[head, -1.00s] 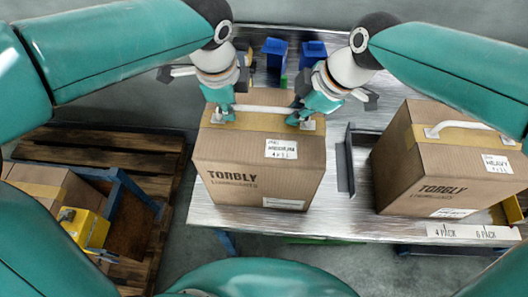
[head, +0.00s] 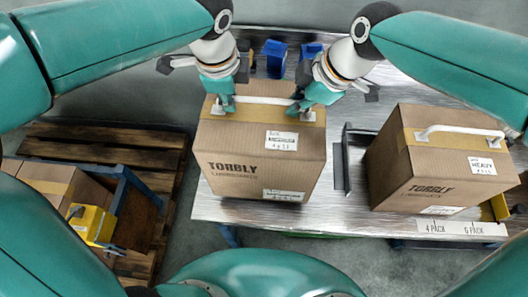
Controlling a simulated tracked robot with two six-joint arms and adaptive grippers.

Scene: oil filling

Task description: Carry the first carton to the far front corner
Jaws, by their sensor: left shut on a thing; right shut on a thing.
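A brown carton (head: 262,160) marked TORBLY, with a tan tape band and a white handle on top, is at the left part of the metal table (head: 345,217). My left gripper (head: 229,106) is shut at the left end of the handle. My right gripper (head: 300,109) is shut at the handle's right end. The carton is upright; I cannot tell whether its base touches the table. A second brown carton (head: 430,170) with a white handle and a HEAVY label stands on the right of the table.
A dark metal bracket (head: 346,160) stands between the cartons. Blue objects (head: 275,55) are at the table's back. A white strip marked 4 PACK and 6 PACK (head: 462,228) runs along the front right. A wooden pallet (head: 110,150) with a blue frame and yellow box (head: 93,224) is at left.

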